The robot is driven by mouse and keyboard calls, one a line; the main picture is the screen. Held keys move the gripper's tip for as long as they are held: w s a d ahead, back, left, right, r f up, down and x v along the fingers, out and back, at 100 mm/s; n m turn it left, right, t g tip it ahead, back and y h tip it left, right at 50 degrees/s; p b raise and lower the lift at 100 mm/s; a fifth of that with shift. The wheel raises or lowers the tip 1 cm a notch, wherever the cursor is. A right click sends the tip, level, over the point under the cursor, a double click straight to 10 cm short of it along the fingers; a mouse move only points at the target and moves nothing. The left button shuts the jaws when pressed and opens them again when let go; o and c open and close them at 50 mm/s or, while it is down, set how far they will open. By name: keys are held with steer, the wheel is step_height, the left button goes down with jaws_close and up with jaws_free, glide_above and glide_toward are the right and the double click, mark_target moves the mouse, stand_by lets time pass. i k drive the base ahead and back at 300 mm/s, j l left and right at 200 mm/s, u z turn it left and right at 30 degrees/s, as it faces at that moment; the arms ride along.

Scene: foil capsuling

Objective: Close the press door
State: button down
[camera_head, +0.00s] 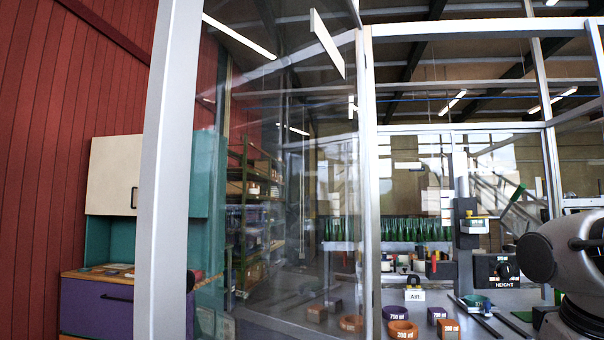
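The press door (168,180) is a clear panel in a pale grey metal frame, standing open and swung out toward me on the left. Its near upright post is close to the camera, and its far side meets the post of the press enclosure (369,190). A small dark fitting (191,281), perhaps a handle, sits low on the near post. The front of the enclosure to the right of that post looks open. Part of my arm shows at the right edge. My gripper is outside the picture.
Inside the enclosure are a row of green bottles (385,229), rings marked with volumes such as an orange one (403,331), and a black HEIGHT dial box (497,270). A purple and teal cabinet (112,306) stands by the red wall, left of the door.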

mark_target(164, 281)
steer(key=i+j+z, duration=0.1)
steer(key=j, duration=0.25)
steer(key=i+j+z, duration=0.15)
steer(key=j, duration=0.2)
steer(key=i+j+z, duration=0.1)
steer(key=j, duration=0.25)
steer(key=i+j, duration=0.25)
steer(key=k+j+z, duration=0.45)
steer(key=z, duration=0.15)
steer(key=k+j+u, duration=0.1)
steer(key=k, duration=0.4)
steer(key=k+j+u, duration=0.15)
steer(key=k, duration=0.3)
steer(key=k+j+u, duration=0.25)
steer(key=j, duration=0.15)
steer(key=i, duration=0.1)
